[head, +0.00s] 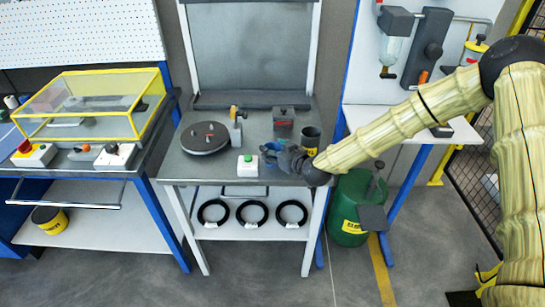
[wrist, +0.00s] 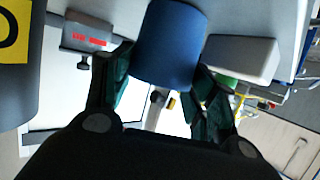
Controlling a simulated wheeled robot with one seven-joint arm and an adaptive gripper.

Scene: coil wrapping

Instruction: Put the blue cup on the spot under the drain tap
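The blue cup (wrist: 170,45) is between the two fingers of my gripper (wrist: 162,62) in the wrist view. Both fingertips lie close against its sides; I cannot tell if they press on it. In the head view my gripper (head: 276,155) is low over the front right of the middle bench, and it largely hides the cup. A dispenser with a dark tap (head: 388,73) hangs on the right wall panel. The spot is not clearly seen.
A white box with a green button (head: 248,166) stands just left of my gripper. A dark cup-like container (head: 310,138) and a grey box (head: 284,118) stand behind it. The round turntable (head: 204,138) fills the bench's left. A green can (head: 350,208) stands on the floor right.

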